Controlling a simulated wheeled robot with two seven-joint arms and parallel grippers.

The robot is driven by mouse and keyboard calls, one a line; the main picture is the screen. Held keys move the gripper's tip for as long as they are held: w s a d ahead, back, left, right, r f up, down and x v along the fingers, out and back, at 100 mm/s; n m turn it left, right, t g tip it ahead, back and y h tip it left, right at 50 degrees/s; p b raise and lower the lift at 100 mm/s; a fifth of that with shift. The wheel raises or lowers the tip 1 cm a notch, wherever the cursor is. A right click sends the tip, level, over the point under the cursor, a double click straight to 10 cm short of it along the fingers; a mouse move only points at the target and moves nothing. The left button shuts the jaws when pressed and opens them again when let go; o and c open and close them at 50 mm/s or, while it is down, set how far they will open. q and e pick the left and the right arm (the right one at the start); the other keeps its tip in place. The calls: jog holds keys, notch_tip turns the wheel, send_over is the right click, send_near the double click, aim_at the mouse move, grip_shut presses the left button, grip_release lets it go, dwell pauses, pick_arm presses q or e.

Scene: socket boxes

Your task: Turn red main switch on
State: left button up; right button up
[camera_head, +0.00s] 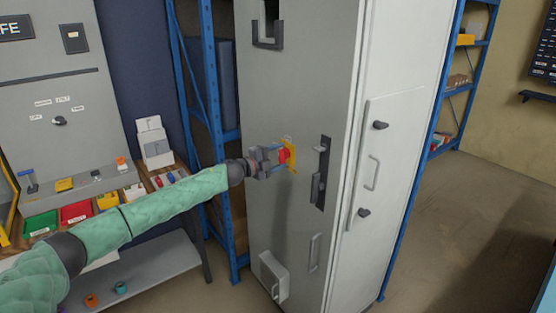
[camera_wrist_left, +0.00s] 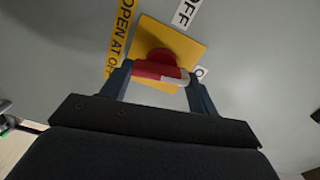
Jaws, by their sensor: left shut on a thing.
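The red main switch (camera_head: 284,156) sits on a yellow plate (camera_head: 291,154) on the side of a tall grey cabinet (camera_head: 262,90). In the left wrist view the red switch handle (camera_wrist_left: 158,70) lies between the two fingers of my left gripper (camera_wrist_left: 158,82), in front of the yellow plate (camera_wrist_left: 196,48). An "OFF" label (camera_wrist_left: 184,12) is above the plate, and an "OPEN AT OFF" label (camera_wrist_left: 122,35) is to its left. My left gripper (camera_head: 280,157) is shut on the switch handle. The label at the lower right is partly hidden. My right gripper is out of view.
A black cabinet handle (camera_head: 322,172) is just right of the switch. A small grey box (camera_head: 273,275) is low on the cabinet. Blue shelving (camera_head: 212,100) and a workbench with coloured trays (camera_head: 75,212) stand to the left. Open floor (camera_head: 470,240) is at the right.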

pick_arm(q)
jog(key=shift+f+m+b, duration=0.15)
jog(key=shift+m+b, duration=0.2)
jog(key=shift+m, duration=0.85)
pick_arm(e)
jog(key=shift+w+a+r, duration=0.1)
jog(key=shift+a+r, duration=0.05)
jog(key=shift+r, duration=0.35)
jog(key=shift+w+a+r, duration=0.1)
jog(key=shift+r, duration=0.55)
pick_arm(q)
jog(key=o, duration=0.9)
jog(key=shift+o, duration=0.4)
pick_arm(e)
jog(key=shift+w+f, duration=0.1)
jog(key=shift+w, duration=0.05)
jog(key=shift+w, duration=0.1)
